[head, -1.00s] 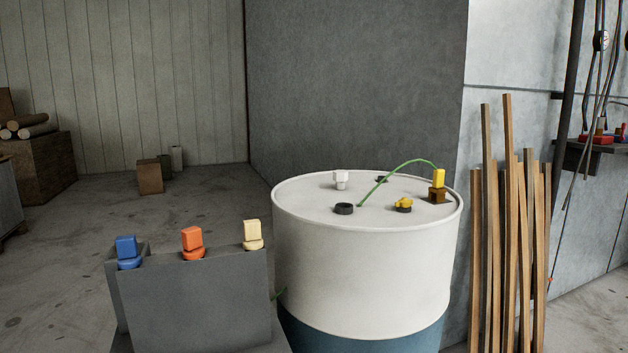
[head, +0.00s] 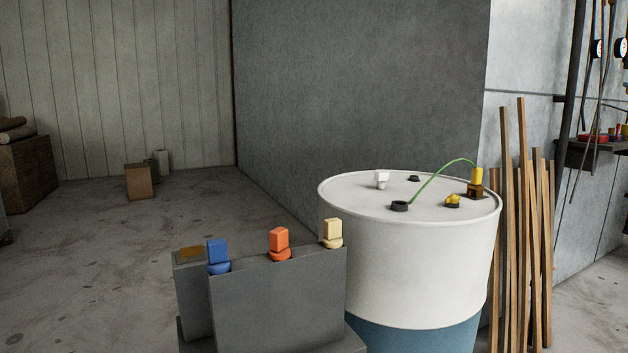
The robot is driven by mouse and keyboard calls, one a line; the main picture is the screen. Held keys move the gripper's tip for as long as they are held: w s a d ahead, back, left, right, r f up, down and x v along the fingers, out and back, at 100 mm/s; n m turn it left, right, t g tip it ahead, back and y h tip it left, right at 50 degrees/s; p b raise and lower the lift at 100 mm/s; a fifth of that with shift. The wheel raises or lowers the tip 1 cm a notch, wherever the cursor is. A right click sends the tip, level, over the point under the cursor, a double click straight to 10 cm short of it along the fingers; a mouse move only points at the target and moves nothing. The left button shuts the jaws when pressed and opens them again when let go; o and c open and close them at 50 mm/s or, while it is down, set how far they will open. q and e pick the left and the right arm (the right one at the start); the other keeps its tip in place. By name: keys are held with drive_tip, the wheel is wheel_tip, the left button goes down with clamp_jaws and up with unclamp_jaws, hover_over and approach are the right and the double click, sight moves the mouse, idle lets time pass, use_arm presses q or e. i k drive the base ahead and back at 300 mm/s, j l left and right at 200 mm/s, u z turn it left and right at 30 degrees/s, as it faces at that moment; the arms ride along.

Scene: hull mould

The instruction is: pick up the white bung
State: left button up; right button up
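The white bung (head: 381,179) is a small white block-headed plug. It stands upright on the pale top of the drum (head: 410,265), near the left back part of the lid. A black ring (head: 400,206) sits in front of it and a second dark ring (head: 414,178) to its right. Neither of my grippers shows in the head view.
A green hose (head: 435,176) arches over the lid to a yellow fitting (head: 477,177). A yellow bung (head: 452,201) sits nearby. A grey stand (head: 280,300) left of the drum holds blue, orange and cream bungs. Timber strips (head: 525,230) lean at right.

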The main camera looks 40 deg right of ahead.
sight(382, 175)
drive_tip(key=i+j+u, duration=0.15)
drive_tip(key=j+u, duration=0.2)
drive_tip(key=i+j+u, duration=0.45)
drive_tip(key=u, duration=0.2)
drive_tip(key=i+z, duration=0.35)
drive_tip(key=i+j+z, duration=0.5)
drive_tip(key=i+z, duration=0.7)
drive_tip(key=i, duration=1.05)
drive_tip(key=i+z, duration=0.2)
drive_tip(key=i, duration=0.3)
drive_tip(key=i+j+z, duration=0.25)
drive_tip(key=i, duration=0.25)
drive_tip(key=i+j+z, duration=0.2)
drive_tip(key=i, duration=0.3)
drive_tip(key=i+z, duration=0.2)
drive_tip(key=z, duration=0.2)
drive_tip(key=i+z, duration=0.2)
drive_tip(key=z, duration=0.15)
drive_tip(key=i+j+z, duration=0.15)
drive_tip(key=z, duration=0.25)
drive_tip(key=i+j+z, duration=0.15)
drive_tip(key=z, duration=0.2)
drive_tip(key=i+j+z, duration=0.1)
drive_tip(key=z, duration=0.4)
drive_tip(key=i+j+z, duration=0.2)
drive_tip(key=z, duration=0.25)
drive_tip(key=i+j+z, duration=0.15)
drive_tip(key=j+z, duration=0.15)
drive_tip(key=z, duration=0.2)
